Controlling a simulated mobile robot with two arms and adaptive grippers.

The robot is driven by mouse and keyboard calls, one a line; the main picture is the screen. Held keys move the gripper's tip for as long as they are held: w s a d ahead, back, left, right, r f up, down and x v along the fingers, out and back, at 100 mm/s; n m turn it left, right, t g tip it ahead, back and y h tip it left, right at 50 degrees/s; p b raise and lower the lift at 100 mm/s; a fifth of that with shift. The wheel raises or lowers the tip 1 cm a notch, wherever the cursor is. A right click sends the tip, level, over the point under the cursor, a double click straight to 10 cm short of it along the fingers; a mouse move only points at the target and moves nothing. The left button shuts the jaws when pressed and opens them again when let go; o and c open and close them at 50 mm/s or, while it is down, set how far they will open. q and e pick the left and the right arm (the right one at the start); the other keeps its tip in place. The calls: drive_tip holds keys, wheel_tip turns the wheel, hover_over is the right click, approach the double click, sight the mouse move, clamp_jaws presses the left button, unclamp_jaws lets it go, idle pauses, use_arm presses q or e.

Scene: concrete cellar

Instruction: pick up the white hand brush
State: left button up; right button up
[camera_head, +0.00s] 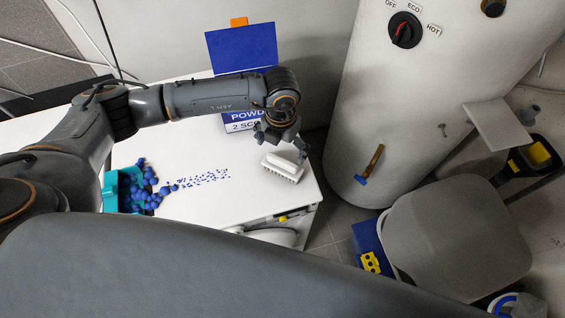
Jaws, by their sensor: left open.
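The white hand brush (283,168) lies on the white tabletop (237,203), near its right edge, with its bristle side toward the front. My left arm reaches in from the left across the table. My left gripper (283,150) is open, pointing down just above and behind the brush. One finger is close to the brush's right end; I cannot tell whether it touches. My right gripper is not in view.
A teal container (112,192) with blue balls (148,190) spilling out lies at the table's left. A blue box labelled POWDER (240,122) stands behind my arm. A large white tank (390,110) rises right of the table. A grey seat (455,235) stands front right.

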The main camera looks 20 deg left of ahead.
sight(283, 161)
use_arm(q)
drive_tip(key=shift+f, duration=0.3)
drive_tip(key=f+p, duration=0.1)
drive_tip(key=f, duration=0.1)
drive_tip(key=f+p, duration=0.2)
drive_tip(key=shift+d+f, duration=0.2)
drive_tip(key=shift+f, duration=0.5)
drive_tip(key=shift+c, duration=0.4)
